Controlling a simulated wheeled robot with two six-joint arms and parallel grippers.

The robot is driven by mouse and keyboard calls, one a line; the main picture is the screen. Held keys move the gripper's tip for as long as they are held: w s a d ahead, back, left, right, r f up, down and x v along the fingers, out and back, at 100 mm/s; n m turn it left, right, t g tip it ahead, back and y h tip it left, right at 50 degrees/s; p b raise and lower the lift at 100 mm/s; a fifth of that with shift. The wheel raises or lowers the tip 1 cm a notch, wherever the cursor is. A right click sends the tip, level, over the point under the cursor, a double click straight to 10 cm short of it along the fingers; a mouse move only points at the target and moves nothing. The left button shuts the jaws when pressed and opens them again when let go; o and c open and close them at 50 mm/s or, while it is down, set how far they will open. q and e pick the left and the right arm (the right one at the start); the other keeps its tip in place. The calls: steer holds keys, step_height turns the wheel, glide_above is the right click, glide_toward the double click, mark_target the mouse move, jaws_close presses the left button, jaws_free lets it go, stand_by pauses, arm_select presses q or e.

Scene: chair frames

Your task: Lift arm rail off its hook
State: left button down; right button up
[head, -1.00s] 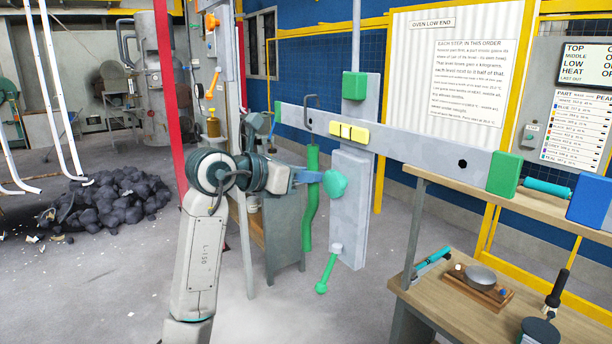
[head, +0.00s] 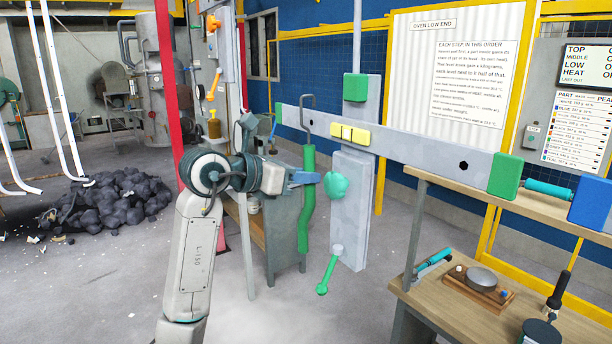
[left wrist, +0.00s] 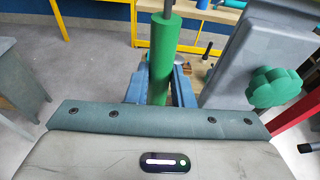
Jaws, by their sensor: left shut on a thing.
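The green, slightly wavy arm rail (head: 307,225) hangs upright below the left end of the pale crossbeam (head: 420,150). A dark bent hook (head: 308,100) loops over the crossbeam above it. My left gripper (head: 309,178) is shut on the rail at its upper middle. In the left wrist view the green rail (left wrist: 161,55) stands between the blue fingers of the gripper (left wrist: 160,92), with a grey rod at its top. Whether the hook bears on the beam cannot be told. My right gripper is not in view.
A grey upright post (head: 348,215) with a green knob (head: 336,186) stands just right of the rail, and a green lever (head: 328,270) sits lower on it. A wooden bench (head: 440,300) with tools is at the right. A workbench (head: 285,225) stands behind the rail.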

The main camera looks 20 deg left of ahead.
arm_select(q)
steer(key=shift+f+v, duration=0.25)
steer(key=shift+v, duration=0.7)
steer(key=shift+b+v, duration=0.6)
steer(key=shift+v, duration=2)
steer(key=shift+f, duration=0.15)
